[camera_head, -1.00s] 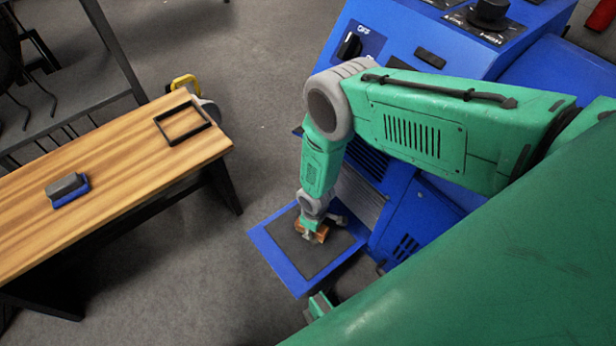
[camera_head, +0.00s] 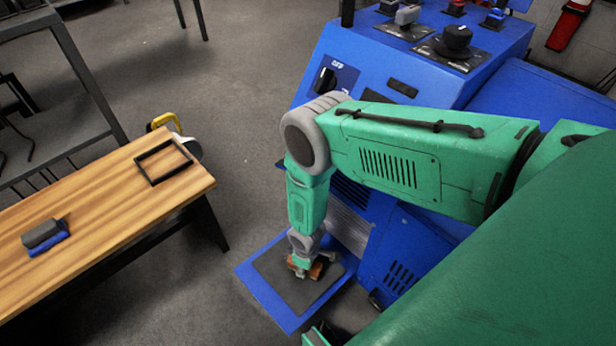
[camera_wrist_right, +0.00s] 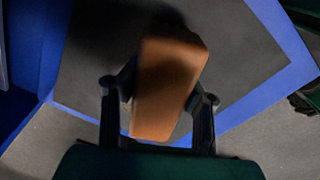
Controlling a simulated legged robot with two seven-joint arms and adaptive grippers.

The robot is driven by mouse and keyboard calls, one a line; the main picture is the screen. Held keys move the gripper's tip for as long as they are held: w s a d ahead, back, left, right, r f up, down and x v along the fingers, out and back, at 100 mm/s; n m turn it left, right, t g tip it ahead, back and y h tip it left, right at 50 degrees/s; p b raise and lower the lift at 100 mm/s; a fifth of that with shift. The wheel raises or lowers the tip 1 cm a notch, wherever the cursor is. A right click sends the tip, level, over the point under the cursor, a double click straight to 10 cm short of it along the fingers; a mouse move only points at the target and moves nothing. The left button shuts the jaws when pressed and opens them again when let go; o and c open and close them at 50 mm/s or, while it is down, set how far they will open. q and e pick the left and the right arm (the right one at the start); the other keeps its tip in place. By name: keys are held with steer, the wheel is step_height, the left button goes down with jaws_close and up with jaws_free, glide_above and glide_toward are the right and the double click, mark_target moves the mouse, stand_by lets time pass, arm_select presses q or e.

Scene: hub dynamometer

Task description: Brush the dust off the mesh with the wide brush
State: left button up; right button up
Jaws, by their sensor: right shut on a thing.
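My right gripper (camera_head: 306,264) is low over a blue-rimmed tray (camera_head: 247,283) with a dark grey mat. In the wrist view the right gripper (camera_wrist_right: 158,98) is shut on a brown block-like thing (camera_wrist_right: 168,85), likely the brush's wooden handle; it also shows as a small brown piece in the head view (camera_head: 316,271). Its bristles are hidden, and I cannot tell whether it touches the mat. A pale grey finely lined panel (camera_head: 348,228), possibly the mesh, is on the blue machine just behind the tray, partly hidden by my arm. My left gripper is not in view.
The blue machine (camera_head: 385,85) with knobs stands behind the arm. A wooden bench (camera_head: 100,215) at left holds a grey-and-blue block (camera_head: 45,236) and a black rectangular frame (camera_head: 163,162). The floor between bench and tray is clear.

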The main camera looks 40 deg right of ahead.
mark_target(286, 251)
steer(key=shift+w+a+b, duration=0.15)
steer(key=shift+w+b, duration=0.4)
steer(key=shift+w, duration=0.5)
steer(key=shift+w+a+f+b, duration=0.1)
steer(key=shift+w+f+b, duration=0.05)
steer(key=shift+w+b, duration=0.8)
steer(key=shift+c, duration=0.2)
steer(key=shift+o, duration=0.2)
steer(key=shift+w+a, duration=0.15)
steer(key=shift+w, duration=0.45)
steer(key=shift+w+a, duration=0.2)
steer(key=shift+w, duration=1.6)
steer(key=shift+c, duration=0.2)
steer(key=shift+r, duration=0.2)
steer(key=shift+d+r+p, duration=0.1)
steer(key=shift+r+p, duration=1.85)
steer(key=shift+r, duration=1.05)
steer(key=shift+r+p, duration=0.95)
steer(key=shift+r, duration=0.5)
